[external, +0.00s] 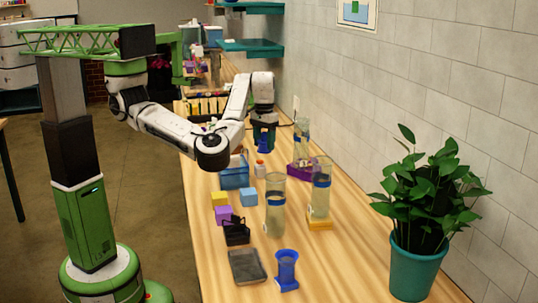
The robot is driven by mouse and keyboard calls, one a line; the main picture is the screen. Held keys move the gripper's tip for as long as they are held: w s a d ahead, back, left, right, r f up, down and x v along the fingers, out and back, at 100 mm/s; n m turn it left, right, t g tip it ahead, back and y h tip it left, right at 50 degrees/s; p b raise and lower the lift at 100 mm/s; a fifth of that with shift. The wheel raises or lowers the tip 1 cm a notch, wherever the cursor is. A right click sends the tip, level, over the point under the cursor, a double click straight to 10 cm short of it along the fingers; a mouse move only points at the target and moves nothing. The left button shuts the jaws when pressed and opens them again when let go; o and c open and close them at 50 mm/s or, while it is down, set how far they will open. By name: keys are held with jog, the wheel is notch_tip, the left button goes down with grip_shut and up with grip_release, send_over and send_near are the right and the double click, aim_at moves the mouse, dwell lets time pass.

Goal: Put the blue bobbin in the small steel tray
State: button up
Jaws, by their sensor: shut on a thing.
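My gripper (263,132) is over the far part of the wooden table, pointing down. It is shut on a small dark blue thing (263,146), which looks like the blue bobbin; its shape is partly hidden and small in view. The small steel tray (247,266) lies flat near the front of the table, well apart from my gripper. It is grey and looks empty.
A blue flared vessel (286,270) stands right of the tray, and a black wire holder (236,231) stands behind it. Tall glass cylinders (275,205), coloured blocks (248,197), a blue basket (234,174) and a white bottle (260,169) stand between. A potted plant (415,235) is at right.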

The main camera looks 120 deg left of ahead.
jog(key=w+d+m+b, duration=0.2)
jog(key=w+d+b, duration=0.1)
jog(key=d, duration=0.7)
jog(key=w+d+m+b, duration=0.2)
jog(key=w+d, duration=0.1)
jog(key=d, duration=0.7)
jog(key=s+d+f+m+b, duration=0.25)
jog(key=d+b, duration=0.25)
jog(key=d, duration=1.2)
jog(key=b, duration=0.1)
send_over(246, 268)
jog(key=f, duration=0.9)
jog(key=s+f, duration=0.1)
jog(key=f, duration=0.3)
jog(key=shift+a+f, duration=0.1)
jog(key=shift+f, duration=0.05)
jog(key=f, duration=0.1)
jog(key=w+f+b, duration=0.1)
jog(key=f, duration=0.1)
jog(key=shift+f, duration=0.6)
jog(key=shift+f, duration=0.15)
